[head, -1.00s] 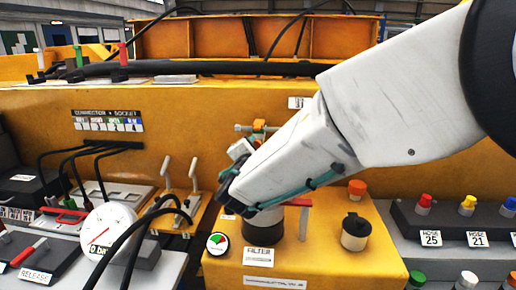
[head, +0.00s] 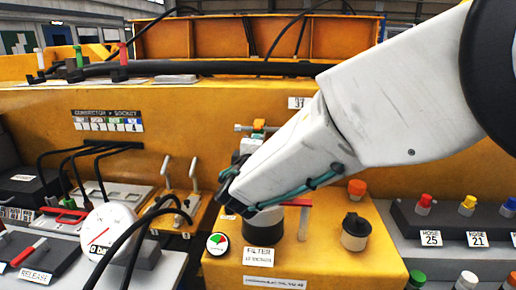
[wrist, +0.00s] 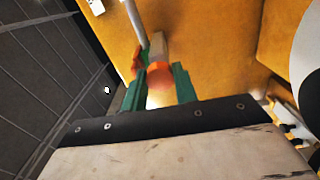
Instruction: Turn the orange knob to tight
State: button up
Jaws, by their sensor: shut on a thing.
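A pale cylinder extends beyond the orange part there. In the head view my wrist hides most of the gripper, and the fingertips are hard to make out. I cannot read any mark for tight on the knob.
A filter housing (head: 263,224), a small red-green dial (head: 218,243) and a black-lidded pot (head: 355,232) stand below my arm. A white gauge (head: 108,228) and black hoses are to the left. Coloured caps line the right-hand side.

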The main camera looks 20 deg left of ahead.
dwell(0.3)
jog(key=o, duration=1)
jog(key=shift+c, duration=0.2)
jog(key=v, duration=0.7)
jog(key=shift+s, duration=0.4)
